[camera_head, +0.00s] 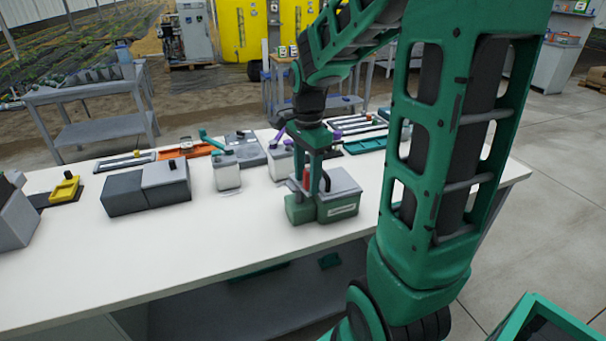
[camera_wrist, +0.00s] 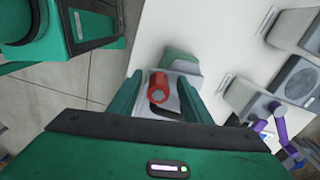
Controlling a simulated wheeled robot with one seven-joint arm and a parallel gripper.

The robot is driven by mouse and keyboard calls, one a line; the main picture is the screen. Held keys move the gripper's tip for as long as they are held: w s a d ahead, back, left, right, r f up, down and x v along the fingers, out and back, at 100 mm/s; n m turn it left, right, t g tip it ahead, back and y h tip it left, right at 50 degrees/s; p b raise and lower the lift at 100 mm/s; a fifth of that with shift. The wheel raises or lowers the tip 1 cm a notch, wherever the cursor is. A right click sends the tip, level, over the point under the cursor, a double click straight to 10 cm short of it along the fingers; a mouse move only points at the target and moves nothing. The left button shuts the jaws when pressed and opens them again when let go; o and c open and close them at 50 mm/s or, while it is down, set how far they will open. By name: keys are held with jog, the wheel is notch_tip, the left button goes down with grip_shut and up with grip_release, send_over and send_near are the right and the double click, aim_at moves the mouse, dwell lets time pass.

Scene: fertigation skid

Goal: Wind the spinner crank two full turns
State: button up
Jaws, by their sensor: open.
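A red crank handle (camera_wrist: 158,88) on a black bent arm (camera_wrist: 163,111) stands on a green and grey box, the spinner unit (camera_head: 338,196), at the front of the white bench. The red handle also shows in the head view (camera_head: 306,177). My gripper (camera_head: 311,182) reaches straight down over this unit. In the wrist view my gripper (camera_wrist: 160,92) is open, with one green finger on each side of the red handle. The handle lies between the fingers with a gap visible. My fingers and hand hide part of the crank arm and its pivot.
On the white bench (camera_head: 120,256), a white box with a teal lever (camera_head: 227,173) and a grey block (camera_head: 146,187) stand left of the unit. A box with a purple lever (camera_head: 279,160) is close behind. The bench front left of the unit is clear.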

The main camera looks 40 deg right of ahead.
grip_shut()
jog(key=c, duration=0.8)
grip_release()
jog(key=shift+c, duration=0.5)
jog(key=shift+w+a, duration=0.1)
jog(key=shift+a, duration=0.05)
jog(key=shift+o, duration=1.3)
jog(key=shift+w+a+r, duration=0.1)
jog(key=shift+w+a, duration=0.45)
jog(key=shift+a, duration=0.35)
